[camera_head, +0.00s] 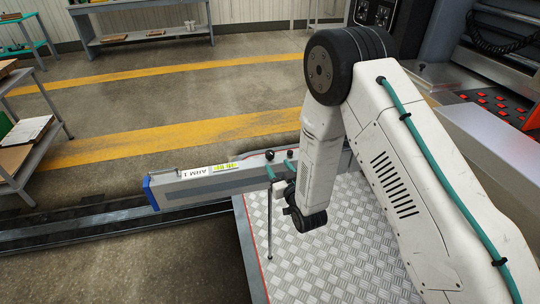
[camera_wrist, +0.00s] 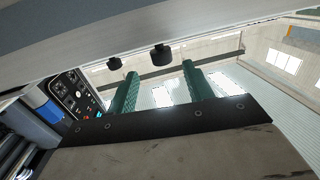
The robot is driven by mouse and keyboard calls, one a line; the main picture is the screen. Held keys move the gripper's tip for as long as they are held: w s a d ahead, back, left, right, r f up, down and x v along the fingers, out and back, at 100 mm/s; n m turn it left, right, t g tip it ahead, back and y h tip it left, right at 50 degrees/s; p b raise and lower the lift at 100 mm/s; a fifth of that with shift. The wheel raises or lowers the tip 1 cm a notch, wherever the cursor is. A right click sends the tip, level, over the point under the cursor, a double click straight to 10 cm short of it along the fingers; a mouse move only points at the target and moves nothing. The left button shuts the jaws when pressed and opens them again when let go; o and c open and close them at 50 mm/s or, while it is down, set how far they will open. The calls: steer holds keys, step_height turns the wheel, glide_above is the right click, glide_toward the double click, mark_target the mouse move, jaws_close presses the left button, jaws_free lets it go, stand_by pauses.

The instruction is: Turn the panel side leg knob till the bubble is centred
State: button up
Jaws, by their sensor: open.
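A long grey beam labelled ARM 1 (camera_head: 190,186), with a blue end cap, lies across the middle of the head view. Two small dark knobs (camera_head: 270,155) stand at its top edge. In the wrist view two black knobs (camera_wrist: 160,53) show at a grey edge; I cannot tell which is the panel side leg knob. My gripper (camera_wrist: 160,69) is open, with teal fingers apart and nothing between them; the right-hand knob is beyond the gap. In the head view my gripper (camera_head: 280,167) is at the beam, partly hidden by my arm. No bubble is readable.
A dark rail (camera_head: 80,225) runs along the floor. A machine with red buttons (camera_head: 505,105) is at right. Shelves (camera_head: 30,135) stand at left; the floor between is clear.

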mark_target(271, 157)
steer(key=shift+x, duration=3.8)
steer(key=shift+a, duration=0.1)
steer(key=c, duration=1)
steer(key=shift+o, duration=0.2)
